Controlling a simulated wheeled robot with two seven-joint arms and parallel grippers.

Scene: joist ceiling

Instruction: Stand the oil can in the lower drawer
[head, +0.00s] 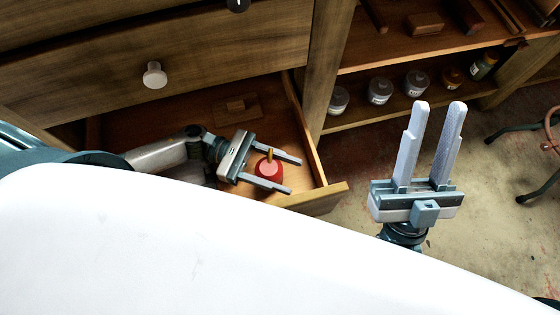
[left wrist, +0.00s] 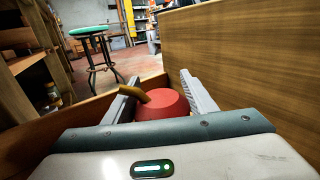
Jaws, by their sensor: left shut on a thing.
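The red oil can (head: 268,170) with a brass-coloured spout is inside the open lower drawer (head: 305,135), near its right front part. My left gripper (head: 294,176) reaches down into the drawer with a finger on each side of the can and is shut on it. The left wrist view also shows the red can (left wrist: 166,104) between the fingers, its spout pointing to the upper left. The can looks roughly upright; I cannot tell whether its base touches the drawer floor. My right gripper (head: 440,106) is open and empty, fingers up, outside the drawer to the right.
A wooden block (head: 236,107) lies at the back of the drawer. The closed upper drawer with a white knob (head: 155,75) overhangs it. Several jars (head: 380,90) stand on a low shelf at right. A stool (left wrist: 90,32) stands beyond the drawer.

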